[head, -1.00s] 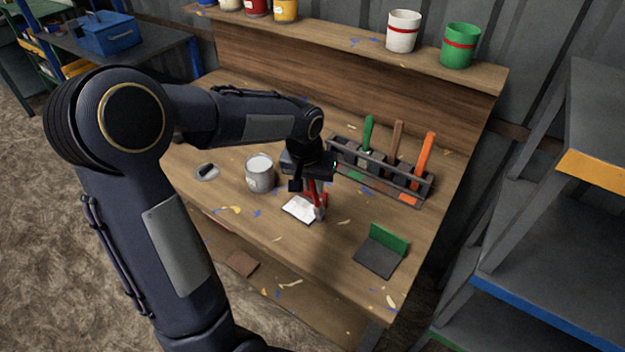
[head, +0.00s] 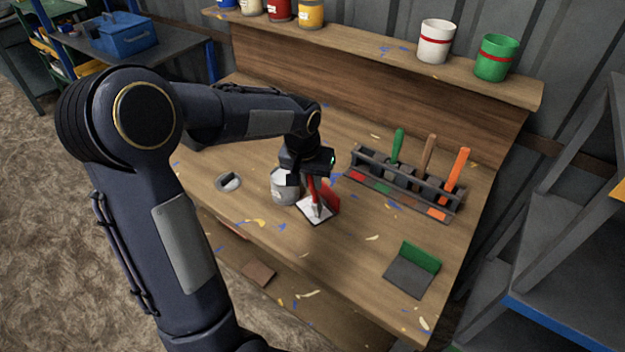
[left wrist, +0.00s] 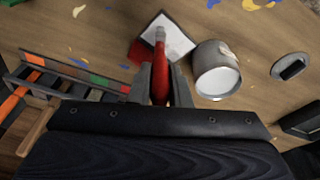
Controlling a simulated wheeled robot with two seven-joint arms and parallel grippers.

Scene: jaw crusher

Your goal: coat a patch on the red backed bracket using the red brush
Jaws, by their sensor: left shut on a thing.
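My left gripper (head: 306,178) is shut on the red brush (head: 313,191), which points down at the bracket. The brush (left wrist: 160,70) also shows between the fingers in the left wrist view. The red backed bracket (head: 329,193) stands on the bench, with a white plate lying flat in front of its red upright. In the left wrist view its white plate (left wrist: 178,42) is partly hidden by the brush. The brush's tip is over the plate; I cannot tell whether it touches. My right gripper is not in view.
A grey can (head: 284,188) stands close left of the bracket. A brush rack (head: 405,180) with green, brown and orange handles is behind right. A green backed bracket (head: 411,277) sits at front right. A shelf (head: 375,45) with paint pots runs along the back.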

